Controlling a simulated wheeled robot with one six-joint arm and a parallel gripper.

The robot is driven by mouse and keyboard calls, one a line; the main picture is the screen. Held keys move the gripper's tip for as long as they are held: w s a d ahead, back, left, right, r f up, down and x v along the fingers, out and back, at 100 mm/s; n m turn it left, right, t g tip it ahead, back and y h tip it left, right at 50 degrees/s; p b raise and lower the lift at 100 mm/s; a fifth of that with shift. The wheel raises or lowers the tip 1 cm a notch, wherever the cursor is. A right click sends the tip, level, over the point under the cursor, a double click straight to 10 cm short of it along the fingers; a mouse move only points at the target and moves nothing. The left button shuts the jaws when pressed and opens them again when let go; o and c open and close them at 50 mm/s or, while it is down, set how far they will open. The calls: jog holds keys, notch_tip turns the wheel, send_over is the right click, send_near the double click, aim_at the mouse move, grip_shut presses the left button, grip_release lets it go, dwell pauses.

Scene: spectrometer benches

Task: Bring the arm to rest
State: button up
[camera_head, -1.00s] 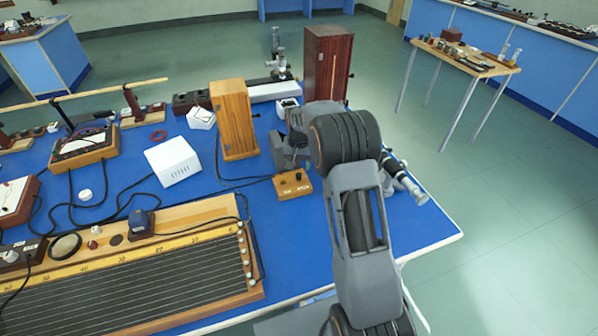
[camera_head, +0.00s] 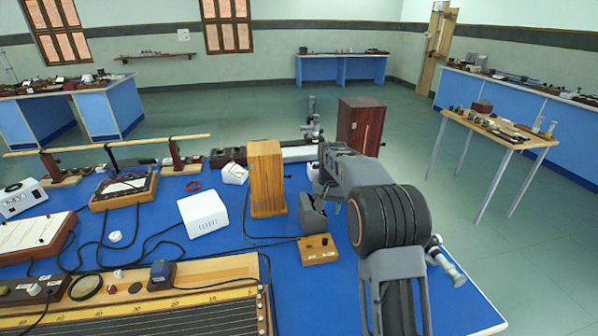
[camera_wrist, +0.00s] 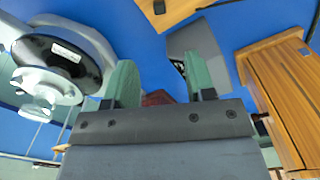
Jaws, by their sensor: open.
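My gripper (camera_wrist: 161,76) is open, with its two green fingertips apart in the wrist view and nothing between them that I can see held. In the head view my arm reaches over the right part of the blue bench (camera_head: 455,300), and its bulk hides the gripper. A grey object (camera_head: 313,213) stands on the bench left of my arm; it also shows beyond the fingers in the wrist view (camera_wrist: 192,42). A tall light-wood box (camera_head: 265,180) stands left of it.
A small wooden switch box (camera_head: 318,250), a white box (camera_head: 203,213) and a dark red box (camera_head: 360,127) stand near my arm. An instrument with a black disc (camera_wrist: 58,60) is close by at the wrist view's left. Open floor lies right of the bench.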

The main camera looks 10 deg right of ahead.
jog(key=s+a+r+n+t, duration=0.1)
jog(key=s+a+n, duration=0.1)
jog(key=s, duration=1.2)
jog(key=s+a+r+n+t, duration=0.2)
jog(key=s+a, duration=0.1)
jog(key=s, duration=1.1)
jog(key=shift+a+n+t, duration=0.3)
jog(key=shift+a, duration=0.05)
jog(key=shift+s, duration=0.1)
